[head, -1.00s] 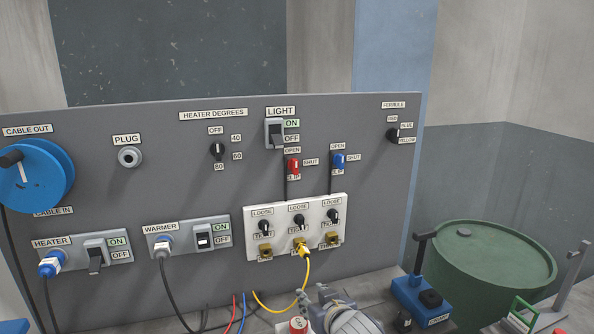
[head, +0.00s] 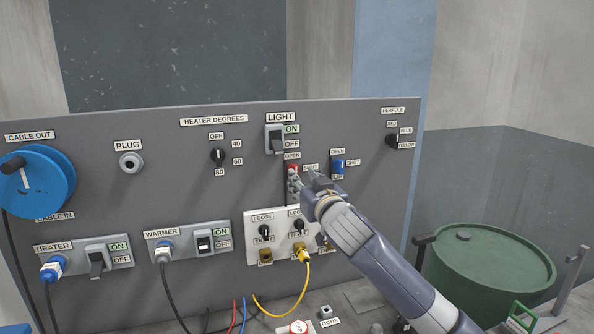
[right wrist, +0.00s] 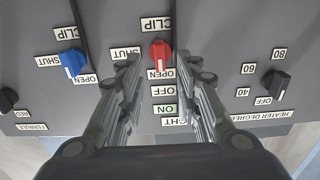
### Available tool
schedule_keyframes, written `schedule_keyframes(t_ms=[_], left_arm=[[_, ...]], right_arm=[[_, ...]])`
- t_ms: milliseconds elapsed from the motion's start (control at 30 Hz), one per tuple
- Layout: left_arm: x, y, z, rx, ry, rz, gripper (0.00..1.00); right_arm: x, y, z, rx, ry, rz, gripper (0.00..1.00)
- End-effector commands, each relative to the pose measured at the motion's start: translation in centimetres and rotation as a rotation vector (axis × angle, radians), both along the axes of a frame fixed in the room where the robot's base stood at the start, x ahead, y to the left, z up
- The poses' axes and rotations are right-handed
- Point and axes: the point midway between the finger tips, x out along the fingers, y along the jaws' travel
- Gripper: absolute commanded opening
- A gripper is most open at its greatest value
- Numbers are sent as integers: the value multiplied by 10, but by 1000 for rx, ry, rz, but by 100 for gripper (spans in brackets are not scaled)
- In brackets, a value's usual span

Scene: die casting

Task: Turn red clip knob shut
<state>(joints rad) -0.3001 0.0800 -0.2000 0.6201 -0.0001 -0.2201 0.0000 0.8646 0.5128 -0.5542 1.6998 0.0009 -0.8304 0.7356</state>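The red clip knob (head: 293,168) is on the grey panel below the LIGHT switch, partly hidden by my right gripper (head: 300,183) in the head view. In the right wrist view, which is upside down, the red knob (right wrist: 160,53) has its white mark toward the OPEN label (right wrist: 160,74). The SHUT label (right wrist: 126,53) is beside it. My right gripper (right wrist: 158,64) is open, one finger on each side of the knob, with gaps visible between fingers and knob. My left gripper is not in view.
A blue clip knob (head: 338,167) is just right of the red one. The LIGHT switch (head: 275,142) is above. A white board (head: 252,228) with black knobs is below, partly behind my right arm. A green drum (head: 480,275) stands at right.

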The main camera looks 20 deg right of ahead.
Motion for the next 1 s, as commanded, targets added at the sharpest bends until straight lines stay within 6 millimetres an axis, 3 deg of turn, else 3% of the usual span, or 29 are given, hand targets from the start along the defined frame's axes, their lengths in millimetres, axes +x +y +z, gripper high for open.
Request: schedule_keyframes(t_ms=[200, 400, 833, 867, 1000], left_arm=[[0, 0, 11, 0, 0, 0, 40], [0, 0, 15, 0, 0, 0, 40], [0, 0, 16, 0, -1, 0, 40], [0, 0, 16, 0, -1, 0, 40], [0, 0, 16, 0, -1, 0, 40]], right_arm=[[32, 1, 2, 0, 2, -1, 32], [49, 2, 1, -1, 1, -1, 32], [56, 2, -1, 0, 1, 0, 32], [56, 2, -1, 0, 1, 0, 29], [56, 2, -1, 0, 1, 0, 0]])
